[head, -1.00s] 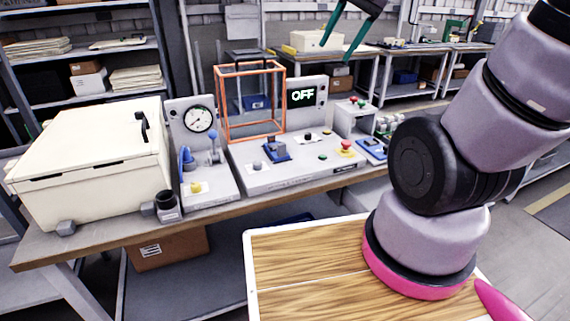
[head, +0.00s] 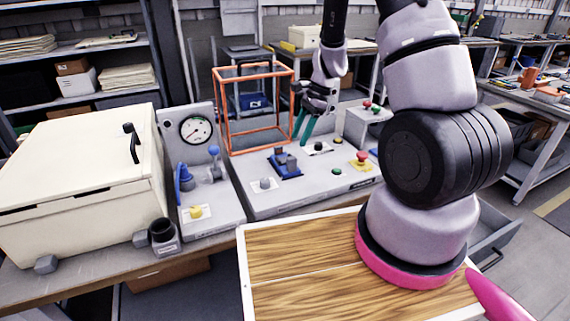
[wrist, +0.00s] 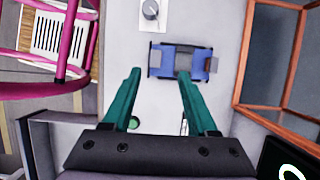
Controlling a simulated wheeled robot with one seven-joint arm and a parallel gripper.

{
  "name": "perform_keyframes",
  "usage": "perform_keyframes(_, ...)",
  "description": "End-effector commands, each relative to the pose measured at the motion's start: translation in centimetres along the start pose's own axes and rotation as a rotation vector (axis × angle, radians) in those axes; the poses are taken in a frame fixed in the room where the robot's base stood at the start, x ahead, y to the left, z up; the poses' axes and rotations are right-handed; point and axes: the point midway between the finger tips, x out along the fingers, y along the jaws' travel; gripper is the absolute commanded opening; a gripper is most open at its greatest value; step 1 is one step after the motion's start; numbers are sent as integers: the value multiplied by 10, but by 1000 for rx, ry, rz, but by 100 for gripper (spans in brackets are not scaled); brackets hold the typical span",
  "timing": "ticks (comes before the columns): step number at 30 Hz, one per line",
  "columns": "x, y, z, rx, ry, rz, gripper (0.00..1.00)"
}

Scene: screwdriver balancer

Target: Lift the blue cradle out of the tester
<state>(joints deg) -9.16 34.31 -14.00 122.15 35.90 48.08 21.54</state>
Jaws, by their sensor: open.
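The blue cradle (head: 287,166) sits on the grey top of the tester (head: 315,182), in front of the orange frame (head: 222,112). It has a blue base and grey blocks. In the wrist view the cradle (wrist: 180,62) lies just beyond my fingertips, more toward the right finger. My gripper (head: 303,128) is open and empty, with its teal fingers pointing down above the tester, behind and to the right of the cradle. In the wrist view my gripper (wrist: 160,78) shows its two fingers spread apart. I cannot tell its exact height over the panel.
A grey knob (head: 265,184) stands left of the cradle, and a red emergency button (head: 362,157) to its right. The orange frame (wrist: 244,50) is close on the right in the wrist view. A gauge panel (head: 196,130) and a cream box (head: 75,180) stand farther left.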

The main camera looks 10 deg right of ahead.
Motion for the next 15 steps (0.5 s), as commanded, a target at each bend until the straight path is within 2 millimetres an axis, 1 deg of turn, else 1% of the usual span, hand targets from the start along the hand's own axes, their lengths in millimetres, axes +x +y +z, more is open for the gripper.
perform_keyframes(1, 10, 1, 0, 2, -2, 5, 59)
perform_keyframes(3, 22, 2, 0, 2, -1, 6, 59)
perform_keyframes(6, 36, 1, 0, 1, -1, 4, 59)
perform_keyframes(13, 54, 3, -1, 1, -1, 3, 59)
perform_keyframes(15, 63, 4, -3, 2, -1, 4, 59)
